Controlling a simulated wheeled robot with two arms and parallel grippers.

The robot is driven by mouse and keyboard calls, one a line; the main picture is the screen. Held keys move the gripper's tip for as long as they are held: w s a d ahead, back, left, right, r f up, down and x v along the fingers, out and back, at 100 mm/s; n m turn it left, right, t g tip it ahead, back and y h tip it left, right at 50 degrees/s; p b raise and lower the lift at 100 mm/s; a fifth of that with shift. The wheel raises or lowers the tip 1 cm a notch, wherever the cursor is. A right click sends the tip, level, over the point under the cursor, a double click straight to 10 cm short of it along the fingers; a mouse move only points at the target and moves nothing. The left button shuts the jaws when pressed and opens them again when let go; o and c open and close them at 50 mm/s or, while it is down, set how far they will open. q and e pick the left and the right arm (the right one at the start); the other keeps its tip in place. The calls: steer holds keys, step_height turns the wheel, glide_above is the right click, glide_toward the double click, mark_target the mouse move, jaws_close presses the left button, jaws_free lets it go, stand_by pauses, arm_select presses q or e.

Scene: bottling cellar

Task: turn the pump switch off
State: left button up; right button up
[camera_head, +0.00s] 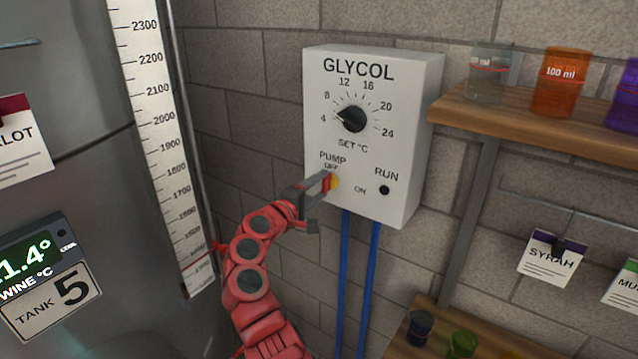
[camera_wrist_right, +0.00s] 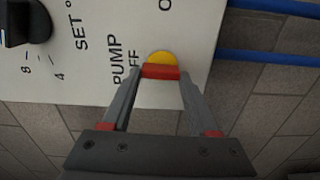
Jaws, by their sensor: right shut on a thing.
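The white GLYCOL control box (camera_head: 317,120) hangs on the block wall. Its pump switch has a yellow disc (camera_head: 335,182) below the PUMP and OFF labels, with ON printed to the lower right. In the right wrist view the yellow disc (camera_wrist_right: 160,57) shows behind a red bar (camera_wrist_right: 160,72). My right gripper (camera_head: 326,184) is shut on this red bar, one finger at each end. The bar lies along the line toward the OFF lettering. The RUN lamp (camera_head: 384,190) is dark. My left gripper is not in view.
The temperature dial (camera_head: 351,119) sits above the switch. Blue pipes (camera_head: 366,270) run down below the box. A wooden shelf (camera_head: 560,126) with beakers stands right. A steel tank (camera_head: 90,110) and white scale (camera_head: 160,120) stand left.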

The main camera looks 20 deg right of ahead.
steer(key=shift+f+n, duration=0.1)
steer(key=shift+n, duration=0.2)
stand_by(0.4)
steer(key=o, duration=1.4)
steer(key=shift+a, duration=0.15)
steer(key=b+v, duration=0.6)
steer(key=v, duration=1.1)
steer(key=shift+s+a, duration=0.1)
steer(key=shift+s, duration=0.05)
